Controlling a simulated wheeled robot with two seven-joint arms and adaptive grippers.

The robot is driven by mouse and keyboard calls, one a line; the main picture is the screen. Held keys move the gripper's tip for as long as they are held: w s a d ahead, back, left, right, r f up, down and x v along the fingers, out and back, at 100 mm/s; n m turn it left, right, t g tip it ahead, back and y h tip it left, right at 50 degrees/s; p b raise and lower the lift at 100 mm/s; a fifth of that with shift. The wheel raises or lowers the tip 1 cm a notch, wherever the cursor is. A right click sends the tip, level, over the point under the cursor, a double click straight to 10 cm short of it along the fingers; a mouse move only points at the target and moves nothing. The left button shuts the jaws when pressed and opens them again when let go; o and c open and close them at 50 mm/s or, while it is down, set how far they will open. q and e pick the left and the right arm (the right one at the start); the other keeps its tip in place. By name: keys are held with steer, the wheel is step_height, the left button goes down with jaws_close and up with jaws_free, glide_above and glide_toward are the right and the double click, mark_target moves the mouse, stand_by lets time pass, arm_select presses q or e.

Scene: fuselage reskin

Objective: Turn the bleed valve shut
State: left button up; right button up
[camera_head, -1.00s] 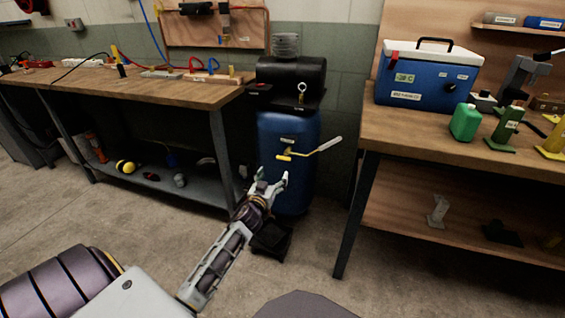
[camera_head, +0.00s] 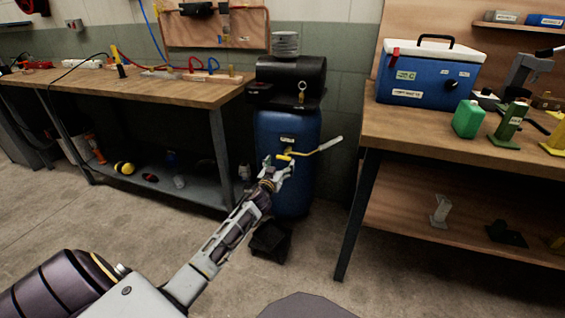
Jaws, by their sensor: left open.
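The bleed valve (camera_head: 286,156) is a small yellow fitting on the front of a blue upright tank (camera_head: 303,187). A long lever with a pale grip (camera_head: 331,143) reaches from it to the upper right. My left gripper (camera_head: 279,164) is open, with its fingertips right at the yellow fitting, just below and left of it. I cannot tell whether the fingers touch the valve. The lever's grip is clear of the gripper. My right gripper is not in view.
A black compressor (camera_head: 291,82) sits on top of the tank. A workbench (camera_head: 150,92) stands to the left, and a wooden bench (camera_head: 430,135) with a blue cooler (camera_head: 428,79) to the right. The floor (camera_head: 200,250) in front is mostly clear.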

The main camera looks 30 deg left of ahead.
mark_target(284, 156)
arm_select(q)
steer(key=shift+b+x, duration=0.45)
steer(key=shift+x, duration=1.3)
steer(key=c, duration=1)
